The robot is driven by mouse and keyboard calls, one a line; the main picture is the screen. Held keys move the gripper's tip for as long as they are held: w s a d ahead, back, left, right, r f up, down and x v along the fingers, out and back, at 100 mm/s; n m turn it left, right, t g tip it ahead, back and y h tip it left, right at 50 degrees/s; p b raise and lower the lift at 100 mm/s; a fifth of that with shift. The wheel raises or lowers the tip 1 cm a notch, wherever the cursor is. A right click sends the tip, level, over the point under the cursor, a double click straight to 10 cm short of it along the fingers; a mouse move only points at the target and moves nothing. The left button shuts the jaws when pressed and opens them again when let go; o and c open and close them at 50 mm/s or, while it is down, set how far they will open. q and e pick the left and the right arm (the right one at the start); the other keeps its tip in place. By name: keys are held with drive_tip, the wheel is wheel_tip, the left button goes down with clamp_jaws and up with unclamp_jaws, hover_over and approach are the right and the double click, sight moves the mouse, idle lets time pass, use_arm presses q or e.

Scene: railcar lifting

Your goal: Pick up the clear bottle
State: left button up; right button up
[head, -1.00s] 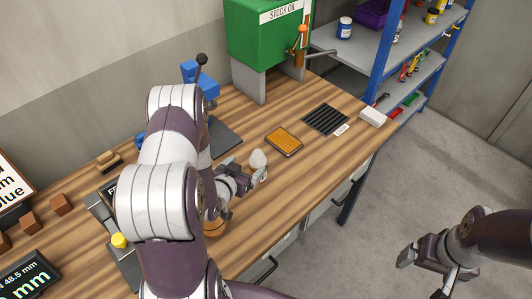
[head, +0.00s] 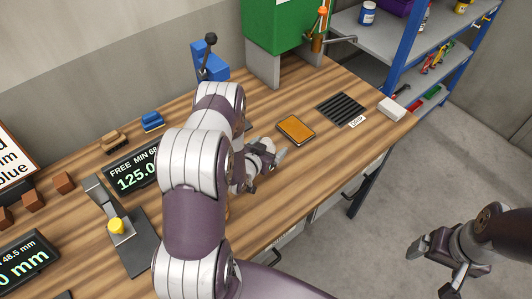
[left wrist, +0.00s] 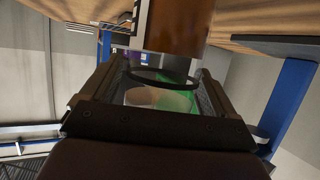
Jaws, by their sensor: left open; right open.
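A small pale shape (head: 267,144) shows at my left gripper (head: 268,158) above the bench in the head view. It may be the clear bottle, but the gripper hides most of it. In the left wrist view, a see-through shape with a dark ring (left wrist: 160,78) shows between the open jaws, with green and pale patches behind it. I cannot tell whether the jaws touch it. My right gripper (head: 437,262) is open and empty over the floor, right of the bench.
A brown cylinder with a white label (left wrist: 175,28) is close by in the left wrist view. The wooden bench (head: 300,185) also holds an orange pad (head: 296,129), a black grille (head: 341,108) and a white block (head: 391,109).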

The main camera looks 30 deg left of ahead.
use_arm(q)
drive_tip(key=c, duration=1.2)
drive_tip(key=shift+o, duration=0.2)
